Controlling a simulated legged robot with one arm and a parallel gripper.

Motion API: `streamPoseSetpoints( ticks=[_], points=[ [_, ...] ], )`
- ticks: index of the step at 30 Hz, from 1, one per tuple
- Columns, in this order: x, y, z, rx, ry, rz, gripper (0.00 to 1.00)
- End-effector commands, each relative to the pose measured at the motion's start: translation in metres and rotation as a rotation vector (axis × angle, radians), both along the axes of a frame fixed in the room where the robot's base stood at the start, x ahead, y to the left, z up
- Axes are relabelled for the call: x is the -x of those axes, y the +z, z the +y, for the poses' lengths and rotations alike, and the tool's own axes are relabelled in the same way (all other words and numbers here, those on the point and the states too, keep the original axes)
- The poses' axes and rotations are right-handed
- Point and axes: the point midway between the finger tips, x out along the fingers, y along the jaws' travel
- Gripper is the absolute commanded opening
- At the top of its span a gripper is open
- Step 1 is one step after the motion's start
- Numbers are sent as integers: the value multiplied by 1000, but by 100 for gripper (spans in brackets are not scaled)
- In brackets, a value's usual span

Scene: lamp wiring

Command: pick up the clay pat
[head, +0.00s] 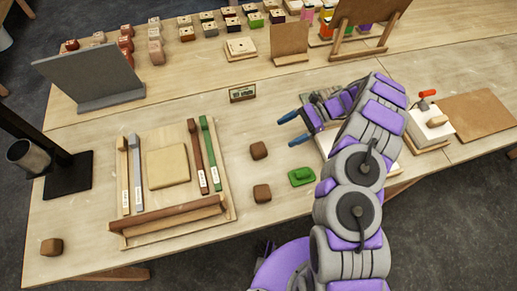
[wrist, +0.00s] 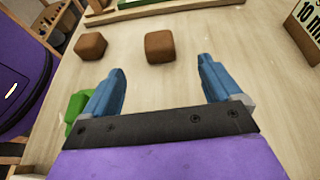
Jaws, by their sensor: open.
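No thing is marked as the clay pat, and I cannot tell for sure which one it is. Two small brown blocks lie on the table: the far block (head: 259,150) and the near block (head: 262,193). In the wrist view the far block (wrist: 160,46) is ahead of the gap between my fingers, and the near block (wrist: 91,45) is further left. A flat beige square (head: 167,167) lies in the wooden tray. My gripper (head: 292,130) is open and empty, to the right of the far block. It also shows in the wrist view (wrist: 158,72).
A green piece (head: 302,177) lies near my gripper, partly behind the left finger in the wrist view. A small sign (head: 243,93) stands behind. The tray (head: 127,240) holds upright-ended bars. Another brown block (head: 51,246) is at the front left, near a dark stand (head: 68,178).

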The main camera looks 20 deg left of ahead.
Motion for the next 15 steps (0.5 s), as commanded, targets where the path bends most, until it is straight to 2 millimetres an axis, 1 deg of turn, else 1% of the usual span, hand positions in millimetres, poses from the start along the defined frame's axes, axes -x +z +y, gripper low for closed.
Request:
streamPoseSetpoints(
  ticks=[1,9,12,15],
  points=[
    [7,-5,9,-1,3,5,92],
    [35,-24,48,0,3,4,92],
    [42,-30,58,0,3,0,92],
    [46,-33,64,0,1,0,92]
  ],
)
